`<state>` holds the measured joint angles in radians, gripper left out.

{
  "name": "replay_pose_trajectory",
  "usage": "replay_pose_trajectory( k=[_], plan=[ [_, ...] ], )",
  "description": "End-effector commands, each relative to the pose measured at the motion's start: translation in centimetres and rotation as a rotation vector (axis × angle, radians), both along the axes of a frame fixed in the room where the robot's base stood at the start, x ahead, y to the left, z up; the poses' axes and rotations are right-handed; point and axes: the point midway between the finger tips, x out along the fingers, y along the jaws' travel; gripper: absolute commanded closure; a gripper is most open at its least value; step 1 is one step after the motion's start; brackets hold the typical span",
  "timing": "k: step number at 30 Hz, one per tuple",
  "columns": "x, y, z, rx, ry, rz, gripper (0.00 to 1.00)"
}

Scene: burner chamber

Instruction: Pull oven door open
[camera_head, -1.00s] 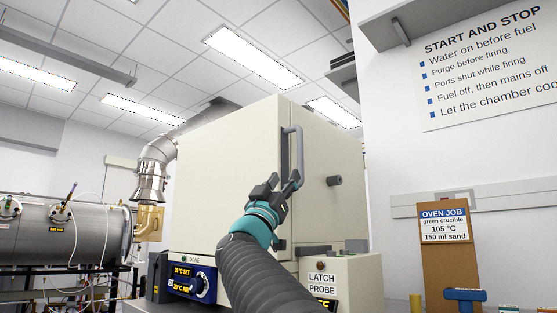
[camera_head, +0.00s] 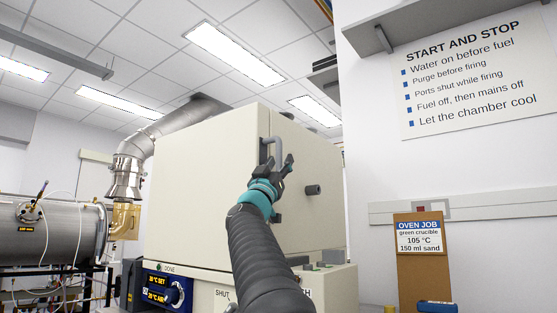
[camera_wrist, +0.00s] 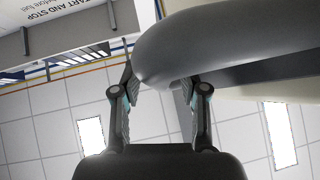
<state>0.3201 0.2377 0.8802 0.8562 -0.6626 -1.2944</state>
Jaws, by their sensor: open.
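The oven (camera_head: 200,190) is a large cream box in the head view. Its grey bar handle (camera_head: 278,148) stands upright near the vertical corner. I see no clear gap at the door (camera_head: 310,165). My gripper (camera_head: 278,160) is open at the lower part of the handle, its fingers pointing up. In the wrist view the handle (camera_wrist: 230,45) looms large at the upper right, its rounded bend by the fingertips (camera_wrist: 158,88). The right finger is partly hidden behind it. I cannot tell whether the bar lies between the fingers or touches them.
A dark round knob (camera_head: 313,190) sticks out right of the handle. A display panel (camera_head: 165,288) sits low on the oven. A metal duct (camera_head: 128,165) and a steel cylinder (camera_head: 60,235) stand left. A brown board with a job card (camera_head: 420,240) stands right.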

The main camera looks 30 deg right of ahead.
Motion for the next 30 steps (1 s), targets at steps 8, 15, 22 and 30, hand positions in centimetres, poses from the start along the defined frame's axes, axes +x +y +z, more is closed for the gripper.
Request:
replay_pose_trajectory(
  k=[8, 15, 22, 30],
  plan=[
    [0.1, -0.1, 0.1, 0.001, 0.001, 0.001, 0.57],
    [0.1, -0.1, 0.1, 0.0, 0.001, 0.001, 1.0],
    [0.1, -0.1, 0.1, 0.0, 0.001, 0.001, 1.0],
    [-0.9, 1.7, 0.1, 0.0, -0.002, 0.01, 1.0]
  ],
)
